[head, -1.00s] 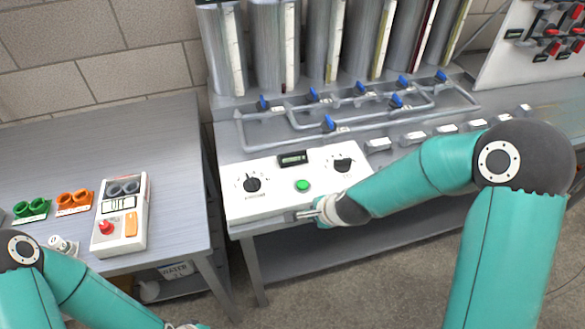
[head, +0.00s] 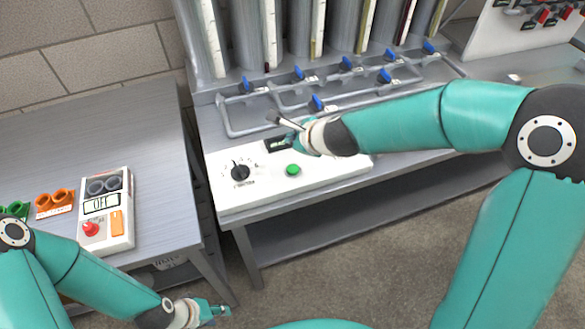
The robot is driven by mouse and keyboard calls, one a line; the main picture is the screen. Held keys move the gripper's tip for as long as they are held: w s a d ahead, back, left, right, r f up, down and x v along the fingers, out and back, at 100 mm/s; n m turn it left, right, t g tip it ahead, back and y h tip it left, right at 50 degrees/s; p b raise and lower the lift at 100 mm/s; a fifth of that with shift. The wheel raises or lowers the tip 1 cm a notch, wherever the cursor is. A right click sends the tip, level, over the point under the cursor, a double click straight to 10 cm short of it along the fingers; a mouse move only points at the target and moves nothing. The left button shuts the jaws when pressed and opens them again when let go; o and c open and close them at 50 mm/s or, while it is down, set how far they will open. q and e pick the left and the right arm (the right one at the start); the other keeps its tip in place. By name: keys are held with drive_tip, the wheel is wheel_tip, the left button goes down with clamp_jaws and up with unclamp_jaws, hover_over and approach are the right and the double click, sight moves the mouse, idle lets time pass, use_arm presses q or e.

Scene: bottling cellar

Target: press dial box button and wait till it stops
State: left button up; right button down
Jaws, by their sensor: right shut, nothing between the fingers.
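The white dial box (head: 262,193) sits on the grey bench. Its left black dial (head: 240,172) and green button (head: 293,170) show in the head view. The small display (head: 277,143) is partly covered by my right gripper, and the right dial is hidden behind my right arm. My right gripper (head: 277,119) is shut and empty, above the back edge of the box and apart from the green button. My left gripper (head: 222,311) is low at the bottom of the view, away from the box; whether its fingers are open is unclear.
A control box (head: 107,211) with a red button stands on the left table (head: 150,125), near orange rings (head: 54,202) and green rings (head: 14,210). Pipes with blue valves (head: 346,63) and tall cylinders stand behind the dial box. A gap separates the two tables.

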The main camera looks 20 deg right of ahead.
sight(294, 170)
drive_tip(key=shift+f+b, duration=3.9)
drive_tip(key=shift+f, duration=0.25)
drive_tip(key=shift+f+b, duration=0.35)
drive_tip(key=shift+f+b, duration=0.5)
drive_tip(key=shift+r+p, duration=0.95)
wheel_tip(294, 170, up, 5)
drive_tip(key=p, duration=0.5)
